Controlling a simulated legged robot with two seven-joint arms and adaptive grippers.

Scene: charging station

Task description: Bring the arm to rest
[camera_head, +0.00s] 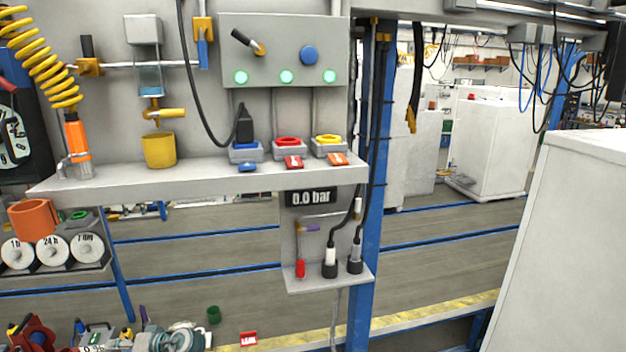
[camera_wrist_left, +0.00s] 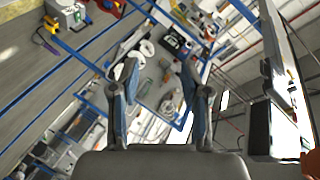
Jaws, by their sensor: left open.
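My left gripper (camera_wrist_left: 160,72) shows in the left wrist view, with its two grey-blue fingers spread apart. It is open, and nothing is held between the fingers. Behind the gap, at a distance, is a cluttered surface with small items, seen at a tilt. I cannot make out either gripper in the head view. My right gripper is in neither view.
A shelf (camera_head: 220,176) carries a yellow cup (camera_head: 159,150) and three sockets, one with a black plug, below a control panel (camera_head: 284,52) with green lights. A lower shelf (camera_head: 328,282) holds plugs. A white cabinet (camera_head: 570,240) stands at right. Tools lie bottom left.

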